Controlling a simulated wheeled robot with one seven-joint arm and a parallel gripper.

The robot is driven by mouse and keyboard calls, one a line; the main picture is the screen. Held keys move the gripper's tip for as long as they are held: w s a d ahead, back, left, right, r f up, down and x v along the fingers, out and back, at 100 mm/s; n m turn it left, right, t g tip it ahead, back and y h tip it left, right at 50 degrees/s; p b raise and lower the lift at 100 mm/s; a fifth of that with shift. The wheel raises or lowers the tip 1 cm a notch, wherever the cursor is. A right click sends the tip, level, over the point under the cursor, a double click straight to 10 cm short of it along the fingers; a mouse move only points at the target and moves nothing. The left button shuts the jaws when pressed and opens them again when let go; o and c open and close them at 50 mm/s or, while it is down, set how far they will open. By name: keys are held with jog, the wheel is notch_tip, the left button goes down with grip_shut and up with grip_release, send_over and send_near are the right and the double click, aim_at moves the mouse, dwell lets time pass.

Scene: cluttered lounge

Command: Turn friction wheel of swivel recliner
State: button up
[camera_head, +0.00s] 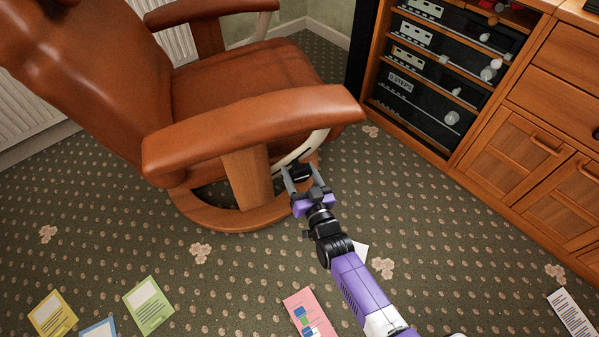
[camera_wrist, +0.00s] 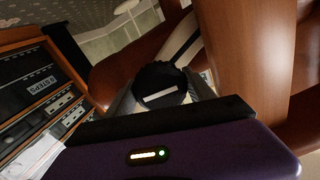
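The swivel recliner (camera_head: 245,77) has brown leather and a round wooden base (camera_head: 215,212). Its friction wheel (camera_head: 301,171) is a black round knob below the front of the near armrest (camera_head: 250,128), beside a pale curved bracket (camera_head: 304,149). In the wrist view the wheel (camera_wrist: 160,84) shows a ribbed dark rim and a white bar mark on its face. My gripper (camera_head: 302,177) has its grey fingers spread, one on either side of the wheel. Whether they touch its rim I cannot tell. The purple gripper body hides the lower part of the wrist view.
The wooden armrest post (camera_wrist: 245,50) stands close at the right of the wheel in the wrist view. A wooden cabinet with audio units (camera_head: 440,70) stands at the right. Booklets, including a pink one (camera_head: 307,312) and a green one (camera_head: 148,305), lie on the carpet.

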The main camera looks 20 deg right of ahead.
jog(key=c, duration=0.7)
jog(key=shift+n, duration=0.3)
jog(key=n+p, duration=0.1)
jog(key=n, duration=0.3)
jog(key=shift+n+p, duration=0.3)
jog(key=n+p, duration=0.1)
jog(key=n, duration=0.9)
jog(key=shift+n+p, duration=0.4)
jog(key=n, duration=0.5)
jog(key=shift+n+p, duration=0.3)
